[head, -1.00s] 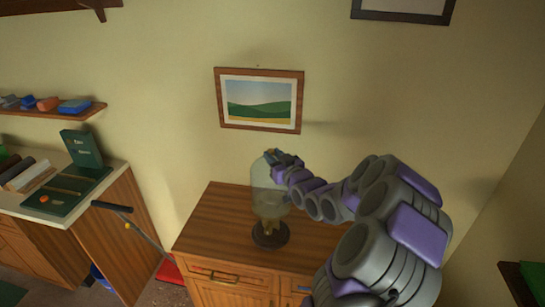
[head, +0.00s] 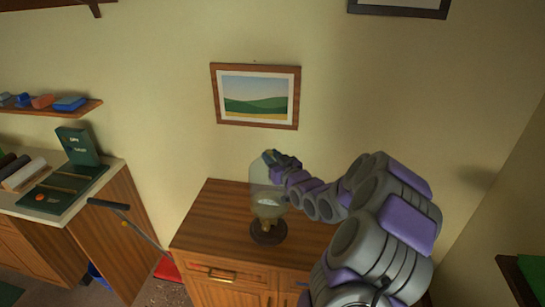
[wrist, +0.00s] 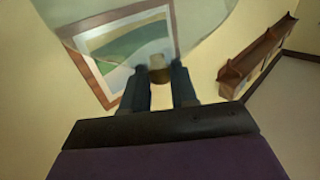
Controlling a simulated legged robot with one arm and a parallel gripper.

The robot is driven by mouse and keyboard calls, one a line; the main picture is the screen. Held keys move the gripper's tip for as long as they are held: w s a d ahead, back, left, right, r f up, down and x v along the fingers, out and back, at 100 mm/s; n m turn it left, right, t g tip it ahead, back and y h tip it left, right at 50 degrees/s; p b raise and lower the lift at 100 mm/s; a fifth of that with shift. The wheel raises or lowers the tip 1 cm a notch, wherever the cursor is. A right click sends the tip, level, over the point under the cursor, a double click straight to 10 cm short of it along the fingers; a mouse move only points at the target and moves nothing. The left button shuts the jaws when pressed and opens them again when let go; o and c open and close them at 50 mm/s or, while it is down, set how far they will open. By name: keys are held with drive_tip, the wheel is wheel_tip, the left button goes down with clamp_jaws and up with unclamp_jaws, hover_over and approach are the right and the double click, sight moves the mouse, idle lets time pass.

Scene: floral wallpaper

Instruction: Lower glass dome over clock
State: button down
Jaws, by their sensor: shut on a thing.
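The clear glass dome (head: 263,178) hangs upright above a dark round base (head: 268,232) on the wooden cabinet. My gripper (head: 272,157) is at the dome's top. In the wrist view my two fingers (wrist: 160,85) are shut on the dome's small brownish knob (wrist: 159,66), and the glass (wrist: 205,15) spreads beyond it. A small brass-coloured clock (head: 266,213) stands on the base, and its upper part seems to sit inside or behind the dome's lower edge. Whether the dome's rim touches the clock or base cannot be told.
The wooden cabinet top (head: 212,223) is bare left of the base. A framed landscape picture (head: 255,122) hangs on the wall behind. A workbench (head: 45,210) with a green case stands at left, under a shelf (head: 60,114). A dark-handled tool (head: 109,205) leans by it.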

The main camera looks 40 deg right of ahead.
drive_tip(key=shift+a+f+b, duration=0.2)
drive_tip(key=shift+f+b, duration=0.2)
drive_tip(key=shift+f, duration=0.95)
drive_tip(key=shift+f+b, duration=0.15)
drive_tip(key=shift+b, duration=0.2)
drive_tip(key=shift+a+f+b, duration=0.15)
drive_tip(key=shift+f+b, duration=0.5)
drive_tip(key=shift+f, duration=0.7)
drive_tip(key=shift+f, duration=0.1)
drive_tip(key=shift+f+b, duration=0.6)
drive_tip(key=shift+f, duration=0.8)
